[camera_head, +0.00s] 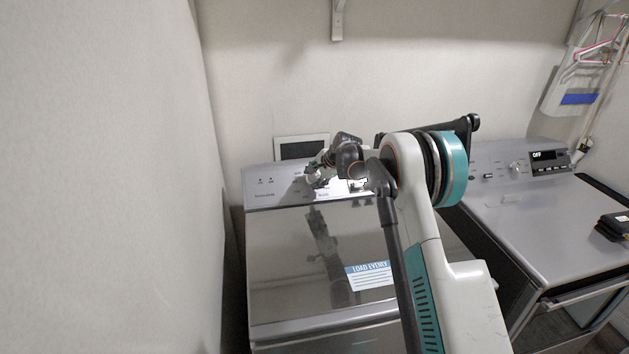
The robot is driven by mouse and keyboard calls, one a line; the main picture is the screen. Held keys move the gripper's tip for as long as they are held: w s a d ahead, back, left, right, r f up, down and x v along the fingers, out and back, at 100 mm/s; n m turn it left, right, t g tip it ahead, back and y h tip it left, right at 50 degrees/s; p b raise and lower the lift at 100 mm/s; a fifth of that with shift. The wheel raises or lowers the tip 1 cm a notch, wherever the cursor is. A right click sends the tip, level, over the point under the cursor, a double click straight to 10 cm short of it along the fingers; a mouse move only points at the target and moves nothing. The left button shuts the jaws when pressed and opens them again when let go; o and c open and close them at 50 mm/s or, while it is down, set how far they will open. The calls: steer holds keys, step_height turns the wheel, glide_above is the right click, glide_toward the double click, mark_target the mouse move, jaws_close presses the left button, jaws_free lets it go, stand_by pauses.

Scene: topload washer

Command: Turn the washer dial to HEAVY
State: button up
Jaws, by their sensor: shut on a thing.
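The topload washer (285,235) stands in the middle, with a grey lid and a sloped control panel (265,188) at its back. My gripper (317,182) is at the middle of this panel, reaching in from the right. It is shut on the washer dial (312,176), which is mostly hidden behind the fingers. The dial's pointer and the HEAVY mark cannot be read here. My arm covers the right part of the panel.
A second grey machine (530,220) with an OFF display (549,156) stands at the right. A wall (110,180) is close on the left. A framed panel (301,147) stands behind the washer. Hangers (600,45) hang at upper right. A dark object (614,226) lies on the right machine.

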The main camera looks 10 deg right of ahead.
steer(key=shift+m, duration=0.5)
steer(key=o, duration=1.1)
steer(key=shift+c, duration=0.2)
steer(key=shift+s, duration=0.1)
steer(key=v, duration=1.2)
steer(key=shift+s+f, duration=0.1)
